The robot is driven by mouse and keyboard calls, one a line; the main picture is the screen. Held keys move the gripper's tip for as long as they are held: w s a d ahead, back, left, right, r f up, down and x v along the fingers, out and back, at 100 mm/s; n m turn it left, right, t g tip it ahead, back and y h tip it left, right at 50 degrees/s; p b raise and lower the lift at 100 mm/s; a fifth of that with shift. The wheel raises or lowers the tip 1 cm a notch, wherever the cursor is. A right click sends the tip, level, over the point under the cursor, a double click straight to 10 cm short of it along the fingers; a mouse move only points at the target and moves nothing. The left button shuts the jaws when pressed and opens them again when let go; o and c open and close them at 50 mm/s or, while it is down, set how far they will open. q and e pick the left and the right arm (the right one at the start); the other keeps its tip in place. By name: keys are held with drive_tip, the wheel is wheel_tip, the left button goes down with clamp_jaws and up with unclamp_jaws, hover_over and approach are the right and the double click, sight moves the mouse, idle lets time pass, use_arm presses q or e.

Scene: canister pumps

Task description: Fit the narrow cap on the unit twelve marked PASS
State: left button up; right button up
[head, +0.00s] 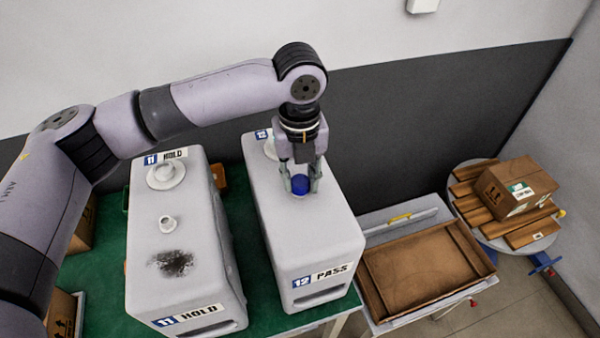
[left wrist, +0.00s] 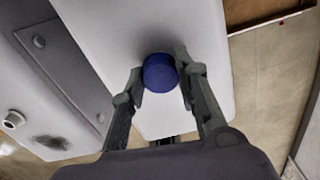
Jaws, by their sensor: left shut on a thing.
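Unit twelve (head: 315,240) is a pale grey canister housing with a "12 PASS" label (head: 322,276) on its front edge. A wide round port (head: 270,148) shows partly near its far end, behind my gripper. My left gripper (head: 301,187) points down over unit twelve's top and is shut on a small blue cap (head: 300,183). The cap also shows between the two fingers in the left wrist view (left wrist: 160,73). No narrow neck shows on unit twelve; the cap and fingers cover that spot. I cannot tell whether the cap touches it. My right gripper is out of view.
A brown tray (head: 375,290) lies on the right. A cardboard box (head: 515,188) sits on a round table beyond.

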use_arm(q)
drive_tip(key=shift+f+p, duration=0.25)
drive_tip(key=shift+p, duration=0.1)
idle(0.5)
drive_tip(key=o, duration=0.8)
drive_tip(key=shift+o, duration=0.2)
drive_tip(key=o, duration=0.4)
drive_tip(key=shift+c, duration=0.2)
